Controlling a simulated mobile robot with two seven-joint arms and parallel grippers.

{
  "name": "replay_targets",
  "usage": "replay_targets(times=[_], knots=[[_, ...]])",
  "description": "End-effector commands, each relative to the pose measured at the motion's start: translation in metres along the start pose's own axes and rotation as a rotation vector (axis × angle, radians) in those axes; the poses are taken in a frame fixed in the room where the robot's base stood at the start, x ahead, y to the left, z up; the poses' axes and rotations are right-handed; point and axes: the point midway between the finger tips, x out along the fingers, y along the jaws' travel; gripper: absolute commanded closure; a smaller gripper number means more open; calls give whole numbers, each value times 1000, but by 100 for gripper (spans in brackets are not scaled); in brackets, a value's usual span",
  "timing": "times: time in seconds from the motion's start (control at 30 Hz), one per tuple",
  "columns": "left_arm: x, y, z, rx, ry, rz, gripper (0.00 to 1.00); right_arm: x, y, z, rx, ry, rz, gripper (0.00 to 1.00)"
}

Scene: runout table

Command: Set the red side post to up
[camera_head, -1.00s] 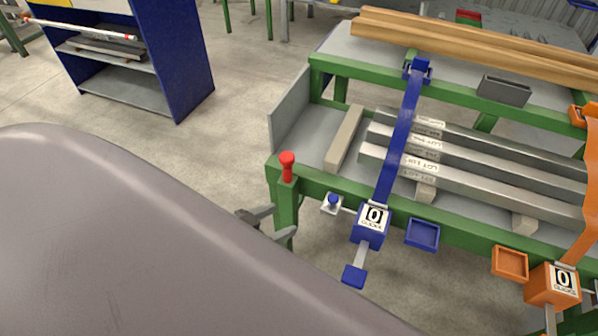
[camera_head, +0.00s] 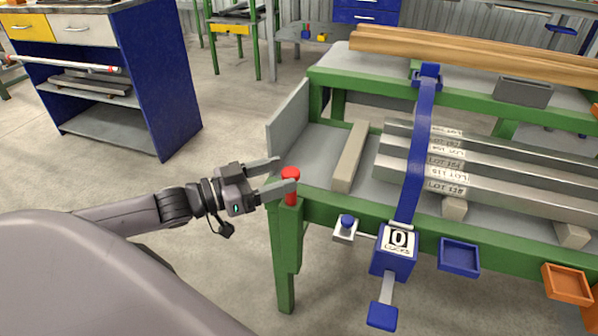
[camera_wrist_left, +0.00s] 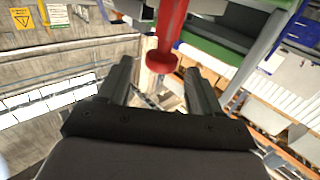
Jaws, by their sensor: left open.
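The red side post (camera_head: 291,191) stands upright at the near left corner of the green table frame (camera_head: 286,225). A short red length with a wider red head shows above the frame. My left gripper (camera_head: 284,175) reaches in from the left at the height of the post's head. Its jaws are open, with one finger on the far side and one crossing in front of the red post. In the left wrist view the red post (camera_wrist_left: 168,40) appears between the two open fingertips (camera_wrist_left: 158,68), its wider head towards me. I cannot tell if a finger touches it. My right gripper is out of view.
A blue strap (camera_head: 416,160) with a counter box (camera_head: 394,252) crosses steel bars (camera_head: 500,183) on the table. A small blue knob (camera_head: 347,221) and blue tray (camera_head: 459,257) sit along the front. A blue shelf unit (camera_head: 165,85) stands at the left, with open floor between.

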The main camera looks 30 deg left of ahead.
Motion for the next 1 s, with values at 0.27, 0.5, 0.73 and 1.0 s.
replay_targets(times=[0.27, 0.5, 0.73, 1.0], knots=[[25, 0, 0, 3, 3, 0, 36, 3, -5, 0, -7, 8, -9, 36], [43, 0, 1, 2, 1, -1, 36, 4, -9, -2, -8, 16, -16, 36], [51, 0, 1, 2, -1, -1, 36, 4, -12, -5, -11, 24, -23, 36], [52, 0, 1, 2, -2, -1, 36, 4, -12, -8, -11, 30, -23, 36]])
